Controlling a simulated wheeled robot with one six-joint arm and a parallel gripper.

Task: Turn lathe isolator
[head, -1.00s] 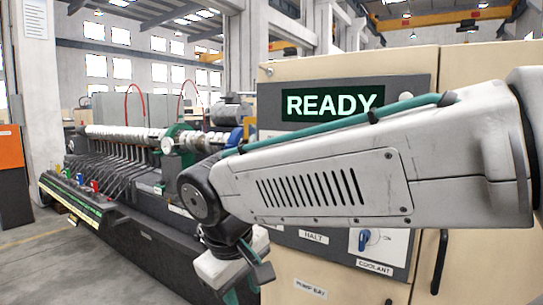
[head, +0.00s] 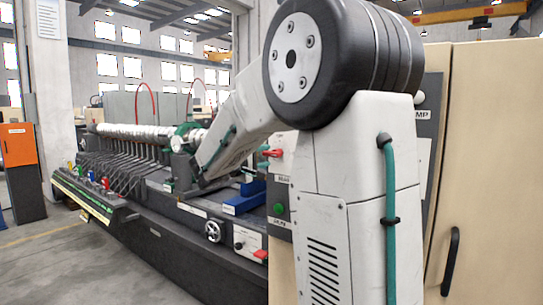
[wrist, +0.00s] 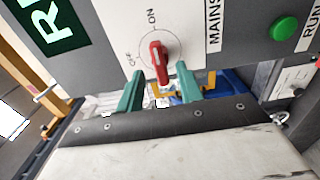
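A red rotary handle (wrist: 160,62) sits on a pale plate with ON and OFF marks, next to a MAINS label, in the wrist view. The handle lies roughly in line with the ON mark. It also shows in the head view as a red piece (head: 272,153) at the panel's left edge. My gripper (wrist: 160,90) has its two teal fingers apart, one on each side of the handle's lower end in the picture. I see no clear contact.
A green RUN button (wrist: 285,29) is close to the handle on the same panel. A dark READY screen (wrist: 48,25) is on the other side. A long lathe-like machine (head: 135,195) stands at left. A beige cabinet door (head: 490,180) is at right. Floor shows at far left.

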